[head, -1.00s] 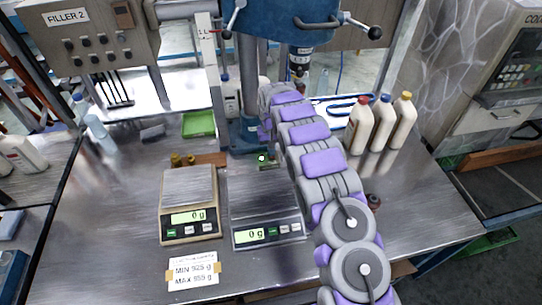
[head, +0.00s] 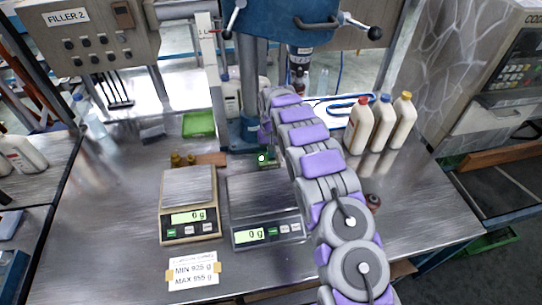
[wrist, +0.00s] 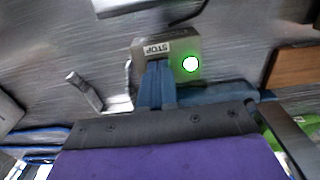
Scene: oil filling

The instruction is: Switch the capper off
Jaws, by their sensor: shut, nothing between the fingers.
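The capper is the blue machine (head: 290,20) on a column at the back of the steel table. A small switch box (head: 270,163) stands at the foot of the column, with a green light lit on it. In the wrist view the box (wrist: 183,45) shows a STOP label (wrist: 157,49) and a glowing green button (wrist: 190,64) to its right. My gripper (wrist: 157,66) is shut and empty. Its blue-grey fingertips are in front of the box, just at the STOP side, and hide what is under the label. I cannot tell whether they touch it.
Two scales (head: 188,190) (head: 268,236) stand on the table in front of the column. A green tray (head: 198,124) lies behind them. Several white bottles with coloured caps (head: 382,124) stand to the right of my arm. A metal bracket (wrist: 105,98) is left of my fingers.

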